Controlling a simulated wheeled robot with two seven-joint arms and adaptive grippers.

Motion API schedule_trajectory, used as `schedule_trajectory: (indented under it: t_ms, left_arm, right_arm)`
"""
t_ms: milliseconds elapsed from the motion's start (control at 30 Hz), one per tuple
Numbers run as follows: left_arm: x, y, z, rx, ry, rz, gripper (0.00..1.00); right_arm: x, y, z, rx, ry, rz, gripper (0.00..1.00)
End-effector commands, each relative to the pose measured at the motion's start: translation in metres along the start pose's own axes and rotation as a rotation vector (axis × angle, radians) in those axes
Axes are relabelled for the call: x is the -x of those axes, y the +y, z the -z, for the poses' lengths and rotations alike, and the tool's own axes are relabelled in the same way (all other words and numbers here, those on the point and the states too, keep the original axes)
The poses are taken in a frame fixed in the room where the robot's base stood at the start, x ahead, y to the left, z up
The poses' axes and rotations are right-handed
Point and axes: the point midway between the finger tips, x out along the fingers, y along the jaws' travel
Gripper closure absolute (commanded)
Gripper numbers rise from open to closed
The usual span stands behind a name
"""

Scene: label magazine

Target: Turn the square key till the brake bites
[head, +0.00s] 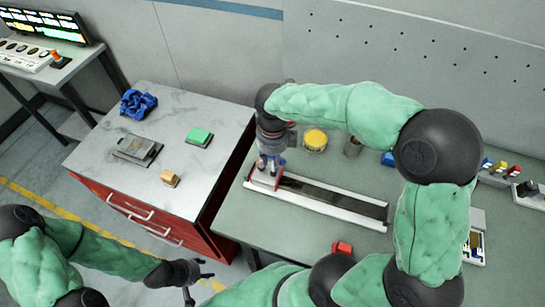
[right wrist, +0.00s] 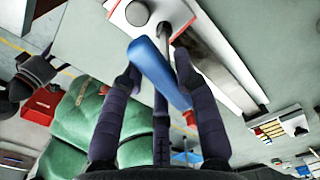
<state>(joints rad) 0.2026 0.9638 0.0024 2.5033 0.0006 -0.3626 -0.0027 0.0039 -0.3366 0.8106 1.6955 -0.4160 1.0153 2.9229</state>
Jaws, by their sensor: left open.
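My right gripper (right wrist: 157,66) is shut on the blue crossbar, one finger at each side. In the head view, my right gripper (head: 271,160) points down over the red and white block (head: 264,178) at the left end of a long rail (head: 330,203). How the shank seats is not clear. My left gripper (head: 197,277) is open and empty, low at the left, away from the bench.
The bench also holds a yellow round tin (head: 315,139), a blue block (head: 388,158) and a red block (head: 342,248). A red cabinet (head: 140,215) stands left, with a green block (head: 200,136), blue item (head: 138,104) and tan block (head: 170,179) on top.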

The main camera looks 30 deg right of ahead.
Motion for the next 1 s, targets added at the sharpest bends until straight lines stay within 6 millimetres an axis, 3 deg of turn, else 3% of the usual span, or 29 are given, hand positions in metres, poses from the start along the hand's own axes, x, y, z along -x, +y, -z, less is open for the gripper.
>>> schedule_trajectory:
  t_ms: [67, 467, 633, 1000]
  left_arm:
    - [-0.001, 0.0, 0.0, 0.0, 0.0, 0.0, 0.49]
    - [0.0, 0.0, 0.0, 0.0, 0.0, 0.0, 0.49]
    - [0.0, 0.0, 0.0, 0.0, 0.0, 0.0, 0.49]
    - [0.0, 0.0, 0.0, 0.0, 0.0, 0.0, 0.49]
  right_arm:
    - [-0.003, 0.002, 0.001, 0.002, 0.006, -0.003, 0.47]
    - [0.006, -0.001, -0.001, 0.001, -0.005, 0.003, 0.47]
    - [0.029, -0.001, -0.002, 0.002, -0.008, 0.004, 0.47]
    - [0.098, 0.0, -0.001, 0.002, -0.005, 0.002, 0.47]
